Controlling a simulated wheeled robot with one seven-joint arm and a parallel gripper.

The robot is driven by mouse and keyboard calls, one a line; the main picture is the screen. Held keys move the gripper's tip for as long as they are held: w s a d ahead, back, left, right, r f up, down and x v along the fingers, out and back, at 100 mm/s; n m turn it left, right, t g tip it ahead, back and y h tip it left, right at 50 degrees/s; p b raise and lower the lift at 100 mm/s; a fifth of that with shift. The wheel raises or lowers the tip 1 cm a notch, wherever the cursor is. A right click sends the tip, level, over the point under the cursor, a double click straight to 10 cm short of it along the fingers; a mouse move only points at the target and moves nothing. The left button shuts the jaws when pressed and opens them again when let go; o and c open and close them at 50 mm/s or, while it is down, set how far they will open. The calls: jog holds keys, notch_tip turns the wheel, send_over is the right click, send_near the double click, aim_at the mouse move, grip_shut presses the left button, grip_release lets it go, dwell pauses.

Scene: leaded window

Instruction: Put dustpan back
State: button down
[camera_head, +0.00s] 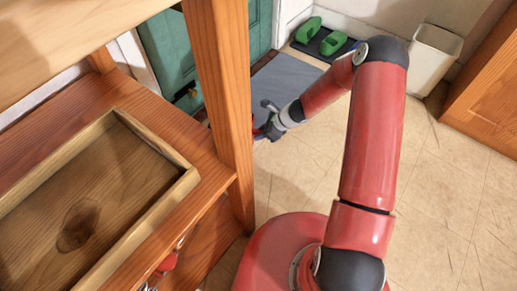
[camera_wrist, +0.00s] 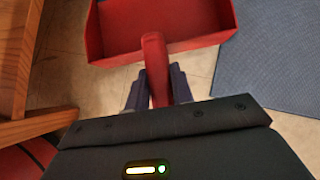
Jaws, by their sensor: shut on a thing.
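The red dustpan (camera_wrist: 200,46) is in the wrist view, its shallow pan at the top and its handle pointing back towards me. My gripper (camera_wrist: 158,88) is shut on the handle, one dark finger on each side. The pan is over or near the tiled floor; I cannot tell its height. In the head view my gripper (camera_head: 268,127) is beyond the wooden post, and the dustpan is mostly hidden behind that post.
A wooden shelf unit (camera_head: 205,165) with an upright post stands at left, bearing a wooden tray (camera_head: 185,187). Beyond are a teal door (camera_head: 165,50), a grey-blue mat (camera_head: 285,80), green shoes (camera_head: 333,43) on a dark mat and a white bin (camera_head: 428,62). Tiled floor at right is clear.

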notch_tip(320, 180, down, 9)
jog(key=shift+f+b, duration=0.15)
jog(key=shift+b, duration=0.7)
jog(key=shift+f, duration=0.15)
jog(key=c, duration=1.2)
grip_release()
